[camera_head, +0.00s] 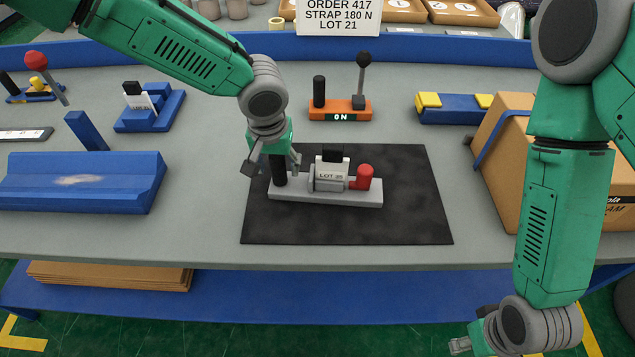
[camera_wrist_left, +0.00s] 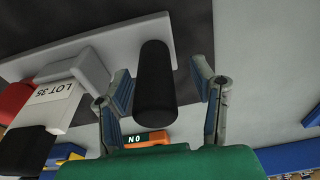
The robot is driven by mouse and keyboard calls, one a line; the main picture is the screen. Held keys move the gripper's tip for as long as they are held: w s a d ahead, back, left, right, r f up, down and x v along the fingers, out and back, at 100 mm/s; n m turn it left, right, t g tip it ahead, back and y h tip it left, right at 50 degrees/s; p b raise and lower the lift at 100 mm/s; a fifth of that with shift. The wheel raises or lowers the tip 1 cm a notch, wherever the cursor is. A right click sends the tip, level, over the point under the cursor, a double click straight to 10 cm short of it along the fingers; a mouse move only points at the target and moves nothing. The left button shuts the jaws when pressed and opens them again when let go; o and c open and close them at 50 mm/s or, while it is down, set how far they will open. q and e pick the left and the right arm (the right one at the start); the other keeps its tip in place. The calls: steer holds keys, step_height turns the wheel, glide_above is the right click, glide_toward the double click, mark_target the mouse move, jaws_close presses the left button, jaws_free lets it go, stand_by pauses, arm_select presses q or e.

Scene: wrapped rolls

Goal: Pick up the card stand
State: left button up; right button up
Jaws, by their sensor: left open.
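The card stand (camera_head: 345,197) has a long light-grey base, an upright black post, a white card reading LOT 35 and a red knob. It stands on a dark mat (camera_head: 400,228). My left gripper (camera_head: 273,165) is open, with its fingers on either side of the black post. In the left wrist view the post (camera_wrist_left: 155,85) is between the open fingers (camera_wrist_left: 163,85), with a gap visible on the right; contact on the left is unclear. My right gripper (camera_head: 462,345) is low at the bottom edge, away from the stand, and its fingers are too small to judge.
An orange switch box (camera_head: 340,113) reading ON stands behind the mat. A blue stand with a card (camera_head: 150,112) and a blue block (camera_head: 80,182) are at left. A cardboard box (camera_head: 500,130) and a blue and yellow fixture (camera_head: 455,115) are at right. The front table strip is clear.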

arm_select(q)
steer(key=shift+d, duration=0.3)
steer(key=shift+s+r, duration=0.1)
steer(key=c, duration=0.3)
jaws_close()
steer(key=shift+a, duration=0.2)
arm_select(e)
steer(key=shift+d, duration=0.15)
arm_select(q)
steer(key=shift+r, duration=0.35)
step_height(320, 180, up, 9)
steer(key=shift+d, duration=0.15)
steer(key=shift+r, duration=0.15)
